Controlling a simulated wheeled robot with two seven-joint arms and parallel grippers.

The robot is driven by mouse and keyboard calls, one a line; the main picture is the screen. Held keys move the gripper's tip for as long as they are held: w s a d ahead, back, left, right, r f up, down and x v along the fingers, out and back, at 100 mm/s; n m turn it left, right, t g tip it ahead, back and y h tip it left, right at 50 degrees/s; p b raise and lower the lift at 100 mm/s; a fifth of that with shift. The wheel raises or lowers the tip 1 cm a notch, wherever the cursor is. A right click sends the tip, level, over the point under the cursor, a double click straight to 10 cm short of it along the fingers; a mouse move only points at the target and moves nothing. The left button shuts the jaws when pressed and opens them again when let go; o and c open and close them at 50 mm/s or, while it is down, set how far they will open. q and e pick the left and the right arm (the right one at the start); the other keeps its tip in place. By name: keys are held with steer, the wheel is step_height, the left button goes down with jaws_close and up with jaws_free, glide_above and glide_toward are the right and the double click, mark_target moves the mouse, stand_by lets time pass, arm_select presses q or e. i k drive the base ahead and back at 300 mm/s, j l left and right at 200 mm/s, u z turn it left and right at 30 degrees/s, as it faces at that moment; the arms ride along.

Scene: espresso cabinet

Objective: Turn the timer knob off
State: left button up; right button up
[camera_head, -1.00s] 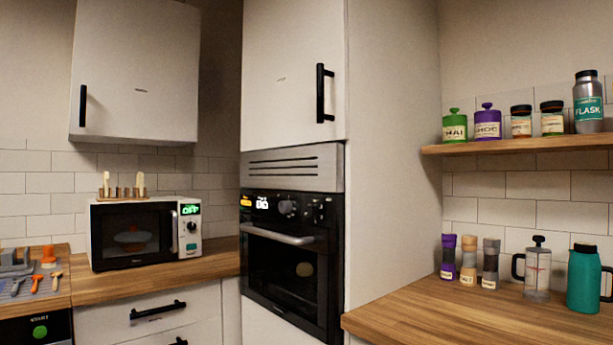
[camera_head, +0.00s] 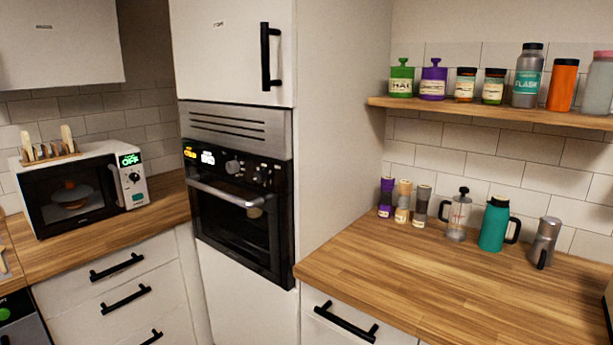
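The built-in oven (camera_head: 240,255) stands in the tall cabinet at the centre, door shut. Its control panel has a yellow display (camera_head: 189,152), a white display (camera_head: 207,158), a larger knob (camera_head: 233,167) and smaller knobs (camera_head: 264,175) further right. I cannot read which one is the timer knob. The microwave (camera_head: 75,190) on the left counter has a green display (camera_head: 130,160) reading OFF and a round knob (camera_head: 135,177) below it. Its door is shut and a domed item shows inside. Neither of my grippers is in view.
The right counter (camera_head: 400,280) is wooden and mostly clear in front. At its back stand grinders (camera_head: 402,201), a French press (camera_head: 459,215), a teal jug (camera_head: 494,224) and a metal pot (camera_head: 545,242). A wooden shelf (camera_head: 480,111) above holds jars and bottles. A toast rack (camera_head: 48,149) sits on the microwave.

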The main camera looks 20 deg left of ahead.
mark_target(262, 175)
steer(key=i+j+z, duration=0.1)
steer(key=j+z, duration=0.4)
steer(key=j, duration=0.15)
steer(key=j+z, duration=0.5)
steer(key=j, duration=0.15)
